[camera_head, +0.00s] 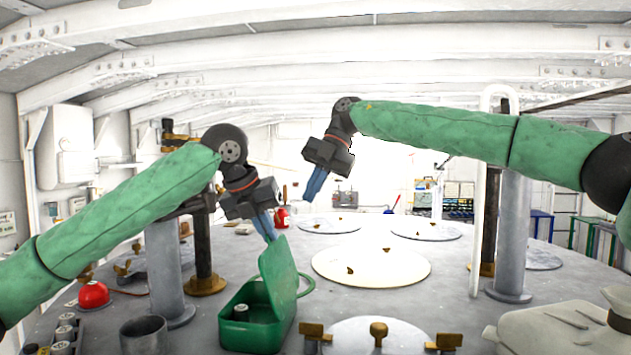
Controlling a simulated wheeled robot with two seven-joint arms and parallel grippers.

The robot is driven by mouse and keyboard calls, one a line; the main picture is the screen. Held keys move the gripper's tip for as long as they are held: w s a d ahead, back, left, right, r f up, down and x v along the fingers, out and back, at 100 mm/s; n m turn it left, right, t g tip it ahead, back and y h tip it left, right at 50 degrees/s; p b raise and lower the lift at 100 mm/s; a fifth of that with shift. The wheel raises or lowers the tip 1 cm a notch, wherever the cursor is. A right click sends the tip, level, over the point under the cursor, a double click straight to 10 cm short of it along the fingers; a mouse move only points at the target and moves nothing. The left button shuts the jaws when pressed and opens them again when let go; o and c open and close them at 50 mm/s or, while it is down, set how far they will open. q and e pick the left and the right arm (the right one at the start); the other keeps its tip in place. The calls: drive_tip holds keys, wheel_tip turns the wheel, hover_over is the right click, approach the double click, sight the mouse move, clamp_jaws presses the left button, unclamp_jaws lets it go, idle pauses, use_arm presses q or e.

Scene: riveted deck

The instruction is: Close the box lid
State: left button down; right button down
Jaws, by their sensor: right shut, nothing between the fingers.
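A green box (254,335) stands on the grey deck, left of the middle. Its green lid (279,265) is raised at a steep angle, so the box is open. A small grey cylinder (241,313) shows inside it. My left gripper (268,232) points down with its blue fingertips at the upper edge of the lid. I cannot tell whether they touch it or how far apart they are. My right gripper (310,198) is shut and empty, held up in the air to the right of the lid and clear of it.
A grey metal cup (144,336) and a red dome (93,294) are left of the box. Grey posts (168,270) rise at left and right. Pale round hatches (371,268) lie right of the box. A pale jerrycan (560,328) is at the front right.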

drive_tip(key=a+f, duration=0.5)
drive_tip(key=a, duration=0.1)
drive_tip(key=shift+s+f, duration=0.4)
drive_tip(key=shift+a+f+h, duration=0.15)
drive_tip(key=shift+a, duration=0.4)
drive_tip(key=shift+a+f+h, duration=0.15)
drive_tip(key=shift+a, duration=0.4)
